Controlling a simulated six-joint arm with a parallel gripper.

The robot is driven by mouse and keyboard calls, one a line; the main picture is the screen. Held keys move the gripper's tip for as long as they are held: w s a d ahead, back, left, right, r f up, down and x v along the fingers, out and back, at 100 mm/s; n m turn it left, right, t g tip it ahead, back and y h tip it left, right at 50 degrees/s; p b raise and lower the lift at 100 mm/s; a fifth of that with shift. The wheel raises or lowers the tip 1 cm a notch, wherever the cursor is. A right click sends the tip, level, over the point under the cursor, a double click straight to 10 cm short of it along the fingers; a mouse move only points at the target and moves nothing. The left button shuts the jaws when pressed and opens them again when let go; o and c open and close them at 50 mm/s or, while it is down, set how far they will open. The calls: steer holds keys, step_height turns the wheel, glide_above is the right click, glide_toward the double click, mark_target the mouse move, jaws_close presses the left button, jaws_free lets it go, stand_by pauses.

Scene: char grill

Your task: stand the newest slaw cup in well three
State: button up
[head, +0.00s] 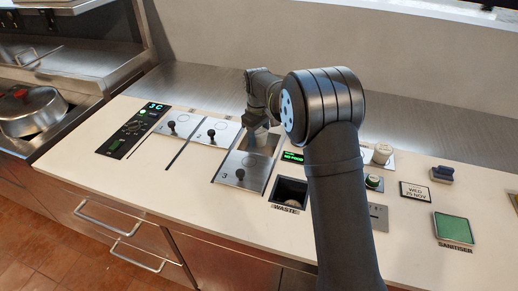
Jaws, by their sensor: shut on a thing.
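Well three (262,143) shows as an opening behind a steel lid (245,183) marked 3, which sits toward the counter's front with its black knob free. My gripper (258,128) points down over this opening. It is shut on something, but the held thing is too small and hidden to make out. A pale cup (382,153) stands to the right, partly beside my arm. A shorter cup with a green band (374,182) stands in front of it. I cannot read which is newest.
Two closed lids (178,124) (216,131) and a control panel (138,130) lie left. A square waste opening (290,192) lies right of lid three. A date sign (415,192), a blue stamp-like block (442,174) and a green sanitiser pad (454,228) are farther right.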

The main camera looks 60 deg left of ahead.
mark_target(259, 132)
step_height(259, 132, down, 6)
steer(key=shift+r, duration=0.15)
stand_by(0.3)
steer(key=o, duration=1)
steer(key=shift+f, duration=0.2)
step_height(259, 132, up, 12)
steer(key=shift+s+r, duration=0.15)
steer(key=shift+r, duration=0.05)
steer(key=shift+d+f, duration=0.1)
